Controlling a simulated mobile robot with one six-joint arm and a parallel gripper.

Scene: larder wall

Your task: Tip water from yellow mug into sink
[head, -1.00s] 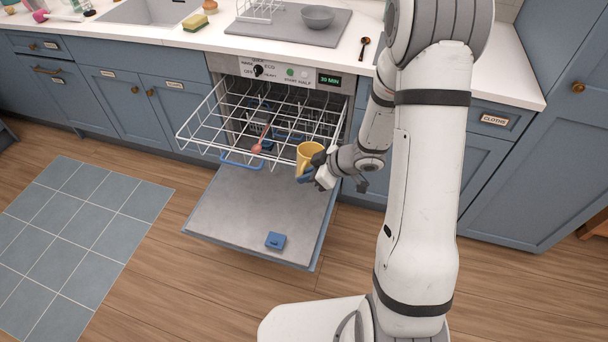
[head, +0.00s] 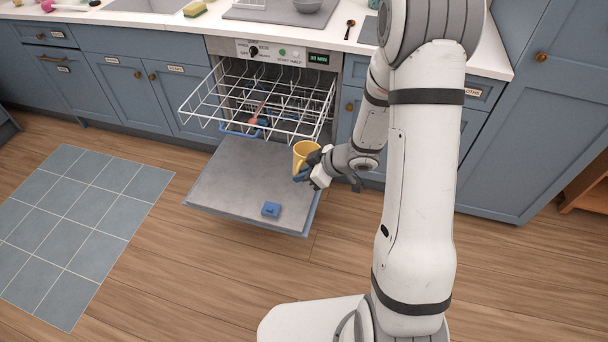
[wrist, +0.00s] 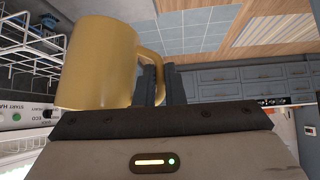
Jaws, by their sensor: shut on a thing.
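The yellow mug (head: 305,154) is in my gripper (head: 308,172), in front of the pulled-out dishwasher rack and above its open door. In the wrist view the mug (wrist: 97,62) fills the upper left, and my gripper (wrist: 158,86) is shut on its handle. The mug looks about upright in the head view. Its inside is not clear enough to tell whether it holds water. The sink (head: 148,5) is at the top left in the counter, only its near part in view, well away from the mug.
The dishwasher's white wire rack (head: 265,100) is pulled out, with a reddish utensil (head: 258,112) in it. The open door (head: 235,185) hangs low, with a blue block (head: 271,209) on it. A sponge (head: 194,9) lies beside the sink. Floor to the left is clear.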

